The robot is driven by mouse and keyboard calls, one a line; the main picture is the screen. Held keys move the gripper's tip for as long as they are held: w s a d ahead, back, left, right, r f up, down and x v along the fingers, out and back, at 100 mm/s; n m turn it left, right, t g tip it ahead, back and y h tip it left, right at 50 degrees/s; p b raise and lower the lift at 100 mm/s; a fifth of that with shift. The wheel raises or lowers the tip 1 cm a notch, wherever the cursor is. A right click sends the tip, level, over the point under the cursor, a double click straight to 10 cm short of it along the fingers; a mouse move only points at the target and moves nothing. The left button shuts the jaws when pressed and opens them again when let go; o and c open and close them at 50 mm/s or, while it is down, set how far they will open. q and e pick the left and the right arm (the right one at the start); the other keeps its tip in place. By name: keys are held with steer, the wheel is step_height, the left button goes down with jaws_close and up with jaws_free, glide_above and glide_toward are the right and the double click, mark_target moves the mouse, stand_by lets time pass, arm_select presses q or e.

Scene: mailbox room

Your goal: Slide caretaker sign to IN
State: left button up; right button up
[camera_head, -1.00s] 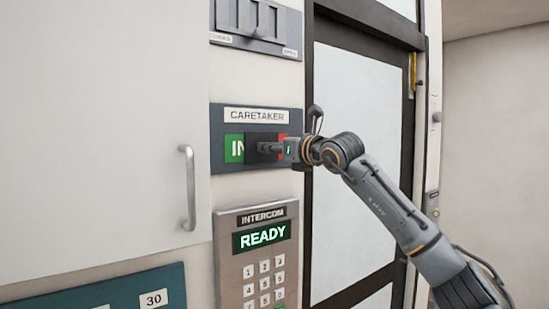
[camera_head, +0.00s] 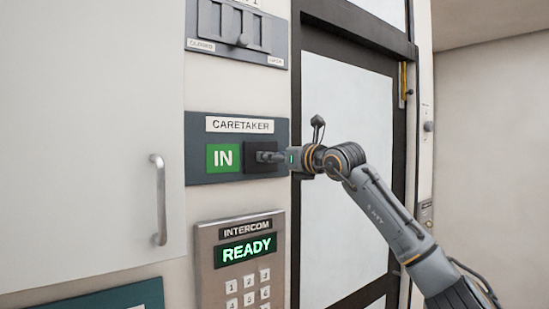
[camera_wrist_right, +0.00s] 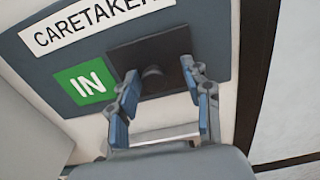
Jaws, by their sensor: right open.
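The caretaker sign (camera_head: 237,124) is a dark blue-grey panel on the wall with a white CARETAKER label. Its green IN field (camera_head: 223,157) is fully uncovered. A dark slider plate (camera_head: 262,168) covers the field to the right of IN; no red shows. In the right wrist view the plate (camera_wrist_right: 135,55) has a round knob (camera_wrist_right: 153,76) at its middle. My right gripper (camera_head: 270,157) is at the plate in the head view. In the wrist view its two blue-padded fingers (camera_wrist_right: 160,90) are spread apart, with the knob between or just beyond their tips. My left gripper is not in view.
An intercom (camera_head: 240,262) reading READY is below the sign, and a switch panel (camera_head: 235,35) is above it. A white cabinet door with a handle (camera_head: 159,200) is at left. A dark-framed door (camera_head: 345,160) is at right.

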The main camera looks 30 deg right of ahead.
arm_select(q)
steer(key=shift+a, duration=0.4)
arm_select(e)
steer(key=s, duration=1.2)
steer(key=shift+d, duration=0.45)
steer(key=shift+f, duration=0.1)
